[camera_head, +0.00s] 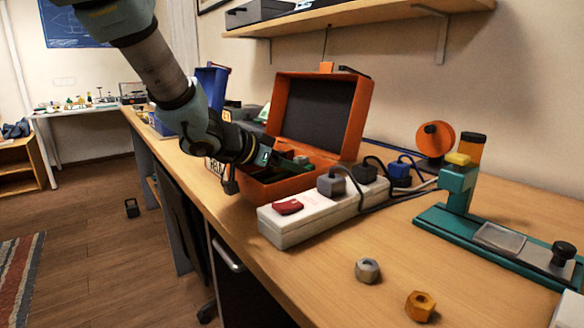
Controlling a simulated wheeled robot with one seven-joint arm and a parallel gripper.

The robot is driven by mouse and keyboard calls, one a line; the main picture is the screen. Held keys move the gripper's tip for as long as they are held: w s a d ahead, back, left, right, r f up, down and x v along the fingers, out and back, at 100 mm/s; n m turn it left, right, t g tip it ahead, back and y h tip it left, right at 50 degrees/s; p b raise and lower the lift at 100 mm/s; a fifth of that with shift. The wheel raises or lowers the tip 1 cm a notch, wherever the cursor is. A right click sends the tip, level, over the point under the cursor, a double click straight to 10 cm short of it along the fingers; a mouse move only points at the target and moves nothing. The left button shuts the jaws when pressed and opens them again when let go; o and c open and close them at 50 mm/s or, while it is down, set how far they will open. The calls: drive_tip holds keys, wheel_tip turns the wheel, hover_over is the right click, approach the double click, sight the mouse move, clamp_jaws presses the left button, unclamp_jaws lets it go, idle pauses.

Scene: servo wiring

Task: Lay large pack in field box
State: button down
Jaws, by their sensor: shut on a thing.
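The orange field box (280,189) stands on the workbench with its lid (318,112) raised and its dark lining showing. My gripper (288,164) reaches in from the left, over the open box at its near left part. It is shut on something. A dark green piece shows at its tip, low over the box's inside. I take it for the large pack, but it is small and mostly hidden, so its shape and whether it touches the box floor cannot be told. My wrist also hides the box's left side.
A white power strip (310,216) with a red switch, plugs and cables lies right in front of the box. A green fixture (500,245) stands at right. A grey nut (367,270) and a brass nut (420,305) lie near the front edge. A shelf (350,18) hangs above.

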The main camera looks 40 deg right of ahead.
drive_tip(key=shift+c, duration=0.4)
unclamp_jaws()
drive_tip(key=shift+r, duration=0.1)
